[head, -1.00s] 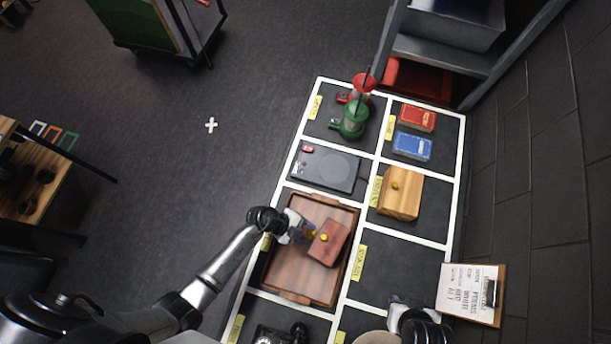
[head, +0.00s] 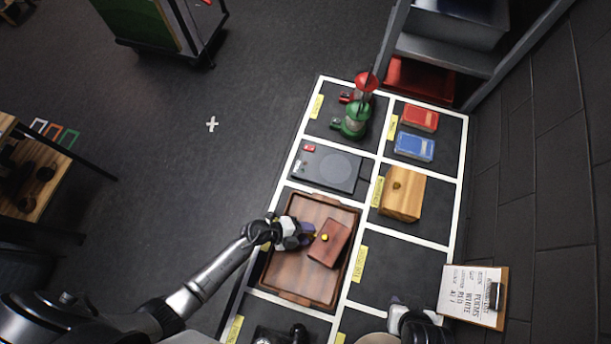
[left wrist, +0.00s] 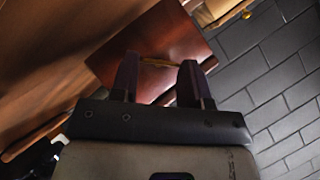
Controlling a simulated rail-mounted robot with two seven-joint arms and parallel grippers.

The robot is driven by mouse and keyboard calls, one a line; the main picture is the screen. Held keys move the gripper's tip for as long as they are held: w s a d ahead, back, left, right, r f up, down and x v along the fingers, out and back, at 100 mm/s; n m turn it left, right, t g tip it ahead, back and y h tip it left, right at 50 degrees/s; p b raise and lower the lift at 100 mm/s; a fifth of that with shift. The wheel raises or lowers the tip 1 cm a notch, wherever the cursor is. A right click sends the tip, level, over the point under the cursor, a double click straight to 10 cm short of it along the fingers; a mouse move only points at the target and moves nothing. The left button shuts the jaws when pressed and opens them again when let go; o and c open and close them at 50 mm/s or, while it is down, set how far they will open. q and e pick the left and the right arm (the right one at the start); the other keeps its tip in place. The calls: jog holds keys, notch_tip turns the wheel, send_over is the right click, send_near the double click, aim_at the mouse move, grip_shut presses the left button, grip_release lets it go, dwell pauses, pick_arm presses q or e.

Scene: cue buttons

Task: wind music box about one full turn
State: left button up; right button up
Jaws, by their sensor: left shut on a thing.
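In the left wrist view, the box (left wrist: 150,38) lies just past my fingers, and a brass winding key (left wrist: 157,63) spans between the fingertips. My left gripper (head: 309,234) is at the box's left side, shut on that key; it also shows in the left wrist view (left wrist: 158,75). My right gripper (head: 398,304) is apart from the box at the lower right, its jaws unclear.
A light wooden box (head: 402,196) stands to the upper right. A dark flat device (head: 327,168) lies above the tray. Red (head: 420,118) and blue (head: 414,146) boxes and green (head: 353,121) and red lanterns stand at the far end. A clipboard (head: 472,292) lies right. The cell right of the tray is bare.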

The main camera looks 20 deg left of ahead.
pick_arm(q)
jog(key=shift+s+f+m+t+h+b, duration=0.15)
jog(key=shift+f+m+t+h+b, duration=0.2)
jog(key=shift+m+t+b, duration=0.55)
jog(key=shift+r, duration=0.15)
jog(key=o, duration=0.9)
jog(key=v, duration=1.4)
